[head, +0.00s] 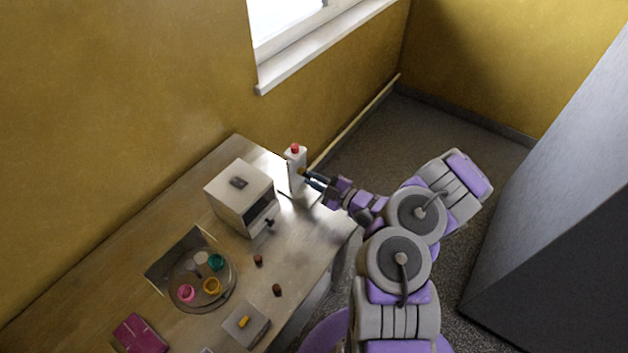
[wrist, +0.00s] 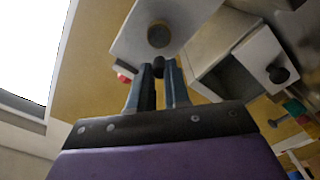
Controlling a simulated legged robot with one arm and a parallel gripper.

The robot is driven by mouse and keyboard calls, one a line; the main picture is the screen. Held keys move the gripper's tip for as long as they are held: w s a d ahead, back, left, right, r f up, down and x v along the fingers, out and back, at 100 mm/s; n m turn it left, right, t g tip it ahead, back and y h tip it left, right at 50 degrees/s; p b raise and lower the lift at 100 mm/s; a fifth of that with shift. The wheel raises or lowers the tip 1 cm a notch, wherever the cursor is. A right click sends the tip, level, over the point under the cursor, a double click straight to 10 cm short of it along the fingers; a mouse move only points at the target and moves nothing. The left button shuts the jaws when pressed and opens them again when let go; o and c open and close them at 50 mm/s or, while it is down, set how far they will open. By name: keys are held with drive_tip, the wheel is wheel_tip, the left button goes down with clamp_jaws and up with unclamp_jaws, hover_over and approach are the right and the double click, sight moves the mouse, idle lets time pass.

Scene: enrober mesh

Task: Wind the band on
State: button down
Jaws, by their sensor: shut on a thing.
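A white upright unit (head: 296,178) with a red cap (head: 295,148) stands at the table's far end. The wrist view shows its pale face (wrist: 185,22) with a round brownish hub (wrist: 159,36) and the red part (wrist: 124,77). My gripper (head: 307,175) is at the unit's right side. In the wrist view my gripper (wrist: 162,70) is shut on a small dark knob (wrist: 159,66) just in front of the face. Whether the knob joins the hub is hidden. I cannot make out a band.
Left of the unit is a white box (head: 235,192) with a dark opening and a black knob (head: 269,222). Nearer are a round tray (head: 178,300) with coloured pots, two brown pieces (head: 258,260), a grey slab (head: 238,335) with a yellow piece, and a magenta item (head: 140,333).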

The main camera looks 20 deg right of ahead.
drive_tip(key=shift+d+f, duration=0.1)
drive_tip(key=shift+f, duration=0.05)
drive_tip(key=c, duration=1.3)
unclamp_jaws()
drive_tip(key=shift+w+d, duration=0.1)
drive_tip(key=shift+w, duration=0.05)
drive_tip(key=shift+o, duration=1)
drive_tip(key=p+v, duration=0.2)
drive_tip(key=v, duration=1.5)
drive_tip(key=shift+s+d, duration=0.2)
drive_tip(key=shift+s, duration=0.05)
